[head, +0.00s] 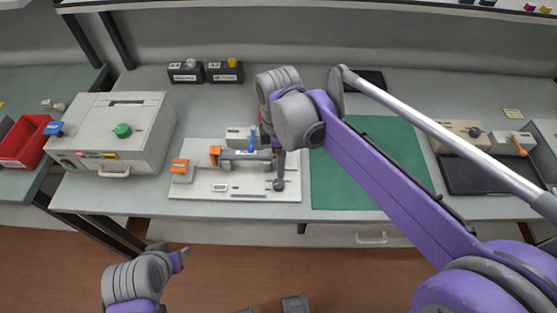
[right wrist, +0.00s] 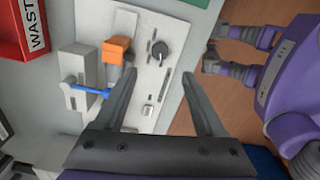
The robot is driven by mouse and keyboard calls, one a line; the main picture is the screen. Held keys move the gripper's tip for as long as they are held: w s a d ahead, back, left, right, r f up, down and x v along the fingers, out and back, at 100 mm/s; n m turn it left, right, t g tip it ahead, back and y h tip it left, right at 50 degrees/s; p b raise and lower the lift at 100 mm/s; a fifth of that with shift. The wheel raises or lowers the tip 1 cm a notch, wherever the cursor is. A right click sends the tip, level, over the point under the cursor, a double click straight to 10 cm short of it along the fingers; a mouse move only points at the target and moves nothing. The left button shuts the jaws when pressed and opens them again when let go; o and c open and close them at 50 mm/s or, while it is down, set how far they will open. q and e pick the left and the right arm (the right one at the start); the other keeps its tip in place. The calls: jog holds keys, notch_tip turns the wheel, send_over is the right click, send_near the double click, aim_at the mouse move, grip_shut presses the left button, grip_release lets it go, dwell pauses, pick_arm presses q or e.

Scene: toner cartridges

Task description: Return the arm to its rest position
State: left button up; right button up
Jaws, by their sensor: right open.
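My right arm reaches in from the right in the head view, and its gripper (head: 272,145) is over the right part of the pale fixture board (head: 222,187). In the right wrist view the fingers of this gripper (right wrist: 159,76) are spread apart with nothing between them. The board lies beyond them, with an orange clamp (right wrist: 117,48), a blue lever (right wrist: 88,89) and a black knob (right wrist: 160,50). My left gripper (head: 172,255) is low at the left in the head view, in front of the bench over the floor. Its finger opening is unclear.
A grey machine (head: 148,140) with a green knob stands left of the board. A red bin (head: 22,142) is at the far left. A green mat (head: 345,190) lies right of the board, partly under my arm. A black tray (head: 475,175) and small devices are farther right.

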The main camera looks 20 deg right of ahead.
dwell(0.4)
jog(key=s+d+f+m+t+p, duration=0.1)
jog(key=s+d+f+m+t, duration=0.1)
jog(key=s+m, duration=0.5)
jog(key=s+d+f+m+t+p, duration=0.1)
jog(key=s+d+f+m+t, duration=0.2)
jog(key=s+m, duration=0.4)
jog(key=d+m, duration=0.1)
jog(key=m, duration=0.1)
jog(key=shift+s+d+m, duration=0.15)
jog(key=shift+d+m, duration=0.1)
jog(key=shift+m, duration=0.15)
